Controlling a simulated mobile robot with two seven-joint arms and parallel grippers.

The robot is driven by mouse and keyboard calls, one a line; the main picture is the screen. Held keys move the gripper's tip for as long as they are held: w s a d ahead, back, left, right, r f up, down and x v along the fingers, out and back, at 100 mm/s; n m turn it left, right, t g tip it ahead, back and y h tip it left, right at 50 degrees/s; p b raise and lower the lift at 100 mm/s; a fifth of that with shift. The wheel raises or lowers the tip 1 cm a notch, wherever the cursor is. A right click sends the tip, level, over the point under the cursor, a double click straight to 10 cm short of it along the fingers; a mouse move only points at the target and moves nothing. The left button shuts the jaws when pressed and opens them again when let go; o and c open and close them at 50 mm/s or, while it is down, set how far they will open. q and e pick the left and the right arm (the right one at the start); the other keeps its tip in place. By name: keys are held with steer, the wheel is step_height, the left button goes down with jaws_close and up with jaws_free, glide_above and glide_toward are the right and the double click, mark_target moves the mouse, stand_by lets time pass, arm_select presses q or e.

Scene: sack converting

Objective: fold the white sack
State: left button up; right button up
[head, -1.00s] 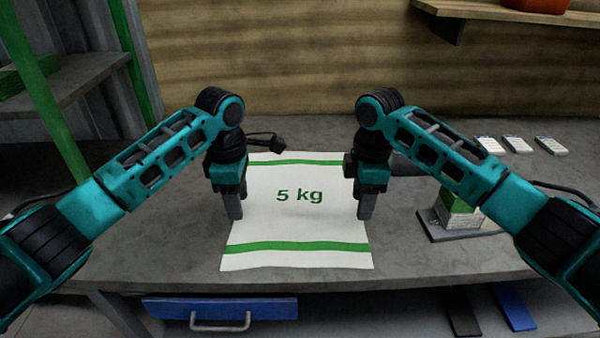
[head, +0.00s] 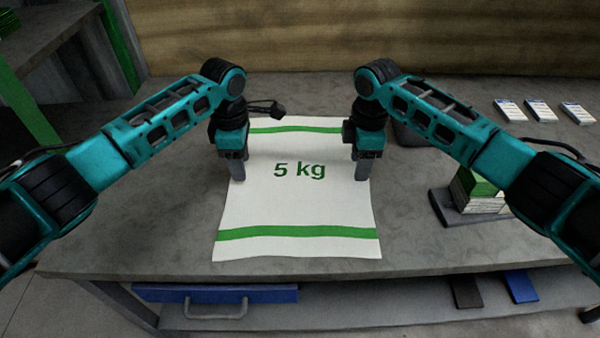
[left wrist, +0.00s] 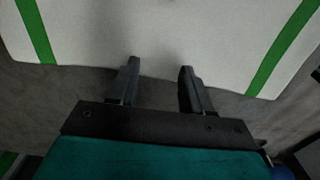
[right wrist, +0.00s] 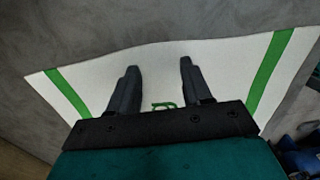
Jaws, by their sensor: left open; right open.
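The white sack (head: 290,205) lies flat and unfolded on the grey table, with a green stripe near its far end, another near its near end, and "5 kg" printed between them. My left gripper (head: 238,172) is open at the sack's left edge; in the left wrist view its fingers (left wrist: 158,80) reach to the edge of the sack (left wrist: 160,35). My right gripper (head: 362,172) is open at the right edge; in the right wrist view its fingers (right wrist: 158,80) are over the sack (right wrist: 215,60). I cannot tell whether either gripper touches the cloth.
A green and white stack (head: 478,190) stands on a dark base at the right. Several small white packets (head: 541,110) lie at the back right. A dark container (head: 412,135) is partly hidden behind my right arm. Bare table (head: 160,220) lies left of the sack.

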arm_select(q)
steer(key=shift+f, duration=0.65)
arm_select(e)
steer(key=shift+f, duration=0.65)
arm_select(q)
steer(key=shift+f, duration=0.15)
arm_select(e)
steer(key=shift+f, duration=0.15)
arm_select(q)
steer(key=shift+c, duration=0.3)
arm_select(e)
steer(key=shift+c, duration=0.3)
arm_select(q)
steer(key=shift+c, duration=0.4)
arm_select(e)
steer(key=shift+c, duration=0.4)
arm_select(q)
jaws_close()
arm_select(e)
jaws_close()
